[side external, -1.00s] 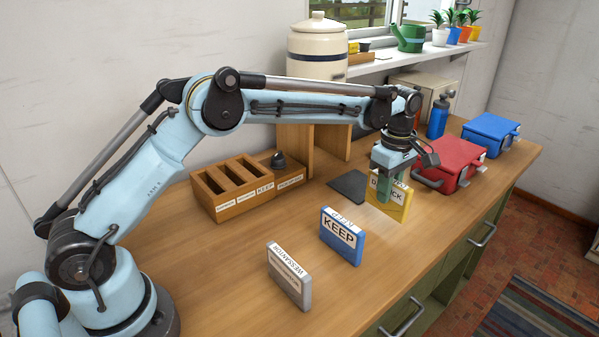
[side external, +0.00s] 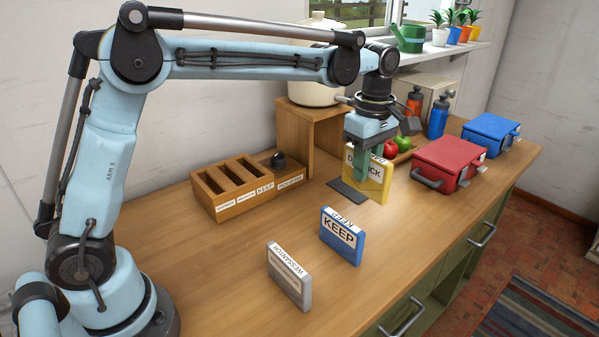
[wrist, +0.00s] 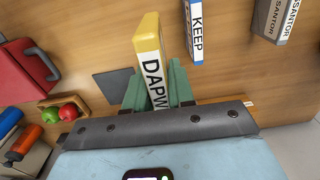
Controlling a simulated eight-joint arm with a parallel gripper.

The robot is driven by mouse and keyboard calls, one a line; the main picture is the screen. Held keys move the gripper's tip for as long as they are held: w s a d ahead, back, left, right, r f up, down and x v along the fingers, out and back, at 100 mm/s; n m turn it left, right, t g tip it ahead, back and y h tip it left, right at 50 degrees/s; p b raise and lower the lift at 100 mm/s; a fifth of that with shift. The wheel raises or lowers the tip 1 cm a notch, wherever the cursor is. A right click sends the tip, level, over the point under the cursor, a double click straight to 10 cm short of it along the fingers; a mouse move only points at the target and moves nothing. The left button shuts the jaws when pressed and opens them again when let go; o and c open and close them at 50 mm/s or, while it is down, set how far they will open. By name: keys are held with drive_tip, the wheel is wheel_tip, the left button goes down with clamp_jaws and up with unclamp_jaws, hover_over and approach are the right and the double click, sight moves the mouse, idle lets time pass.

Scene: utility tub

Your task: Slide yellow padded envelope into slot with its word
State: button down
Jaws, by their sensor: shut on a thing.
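The yellow padded envelope (side external: 378,185) is in my gripper (side external: 371,162), which is shut on it and holds it upright above the counter. In the wrist view the envelope (wrist: 148,35) stands between the green fingers (wrist: 155,85), with large letters on its edge that read "DAPW", the rest hidden. A wooden slot rack (side external: 243,206) with several labelled slots stands left of my gripper. One label reads "KEEP"; the other labels are too small to read. My gripper is to the right of the rack and apart from it.
A blue "KEEP" envelope (side external: 341,240) and a grey envelope (side external: 288,278) stand on the counter in front. Red (side external: 449,163) and blue (side external: 490,135) cases stand right. A wooden stand (side external: 309,133) is behind.

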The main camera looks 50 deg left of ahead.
drive_tip(key=s+a+r, duration=0.1)
drive_tip(key=s+a, duration=0.5)
drive_tip(key=a, duration=0.6)
drive_tip(key=s+a+r, duration=0.1)
drive_tip(key=s+a, duration=0.5)
drive_tip(key=a, duration=0.6)
drive_tip(key=s+a, duration=0.6)
drive_tip(key=s, duration=0.2)
wheel_tip(320, 180, down, 6)
drive_tip(key=shift+w+d, duration=0.15)
drive_tip(key=shift+f, duration=2.15)
drive_tip(key=shift+r, duration=0.1)
drive_tip(key=shift+r, duration=2.05)
drive_tip(key=shift+f, duration=0.55)
